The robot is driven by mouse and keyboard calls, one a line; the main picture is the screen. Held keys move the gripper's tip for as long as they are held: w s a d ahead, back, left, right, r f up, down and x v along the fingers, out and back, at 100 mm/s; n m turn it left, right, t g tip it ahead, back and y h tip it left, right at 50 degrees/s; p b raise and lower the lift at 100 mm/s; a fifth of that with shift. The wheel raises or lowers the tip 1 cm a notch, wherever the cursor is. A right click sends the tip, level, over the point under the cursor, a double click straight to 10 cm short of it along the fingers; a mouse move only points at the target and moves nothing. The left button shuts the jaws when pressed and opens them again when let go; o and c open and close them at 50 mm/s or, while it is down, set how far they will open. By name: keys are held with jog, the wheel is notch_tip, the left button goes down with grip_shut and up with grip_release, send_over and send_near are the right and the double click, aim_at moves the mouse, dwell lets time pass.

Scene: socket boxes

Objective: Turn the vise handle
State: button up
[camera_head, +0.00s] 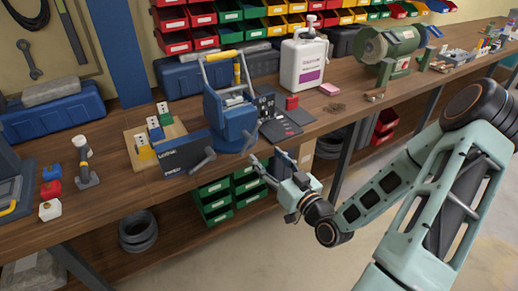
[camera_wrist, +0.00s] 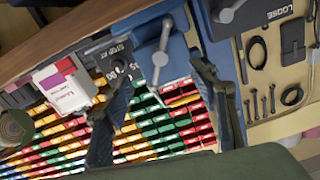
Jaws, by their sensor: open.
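The blue vise (camera_head: 232,122) stands at the front edge of the wooden bench. A grey handle (camera_head: 250,140) is on its right front side. A second grey handle (camera_head: 203,161) is to the left, by a dark lettered plate (camera_head: 181,156). My gripper (camera_head: 265,159) is open and empty in front of the bench, to the right of and below the first handle. In the wrist view my open fingers (camera_wrist: 160,74) frame the first handle (camera_wrist: 160,57), which appears between the fingertips. I cannot tell how far beyond them it is. The second handle (camera_wrist: 229,11) is past the right finger.
A dark marked panel (camera_head: 277,128) lies right of the vise, with a white jug (camera_head: 304,62) behind. A wooden block board (camera_head: 146,145) is on the left. Green drawers (camera_head: 215,202) are under the bench. Open floor lies in front.

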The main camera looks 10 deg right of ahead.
jog(key=shift+v, duration=0.9)
jog(key=shift+c, duration=0.7)
